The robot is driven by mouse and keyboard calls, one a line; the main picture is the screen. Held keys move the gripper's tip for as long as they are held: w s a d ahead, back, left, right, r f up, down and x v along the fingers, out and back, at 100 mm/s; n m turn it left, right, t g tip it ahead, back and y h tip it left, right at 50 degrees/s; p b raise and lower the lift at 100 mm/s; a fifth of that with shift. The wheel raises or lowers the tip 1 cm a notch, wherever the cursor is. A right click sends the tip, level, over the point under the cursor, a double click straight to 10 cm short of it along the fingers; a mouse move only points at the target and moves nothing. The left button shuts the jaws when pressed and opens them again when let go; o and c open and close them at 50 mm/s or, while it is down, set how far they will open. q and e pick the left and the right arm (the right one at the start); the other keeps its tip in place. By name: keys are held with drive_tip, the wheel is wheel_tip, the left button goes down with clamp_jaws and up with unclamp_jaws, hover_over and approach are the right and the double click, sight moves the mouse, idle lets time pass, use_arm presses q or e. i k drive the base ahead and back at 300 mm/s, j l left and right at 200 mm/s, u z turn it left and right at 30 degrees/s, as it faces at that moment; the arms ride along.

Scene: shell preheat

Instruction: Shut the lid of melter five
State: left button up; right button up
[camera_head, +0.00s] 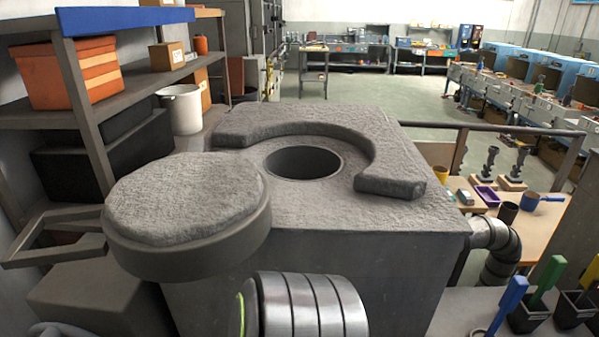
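The melter (425,225) is a large grey block with a rough top, in the middle of the view. Its round, dark opening (300,163) is uncovered, with a raised curved rim (395,172) around its back and right. The thick round lid (185,200) is off to the front left of the opening, with its rough face up. It overhangs the block's left front corner. No number shows on the melter. Neither gripper is in view, and the frame does not show any finger touching the lid.
A grey metal frame (45,240) is left of the lid. Shelves at the left hold an orange box (70,75) and a white bucket (182,108). A silver duct (497,240) leaves the melter's right side. A ribbed silver cylinder (310,308) stands close at the bottom middle.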

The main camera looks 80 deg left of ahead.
sight(193, 215)
drive_tip(key=u, duration=3.35)
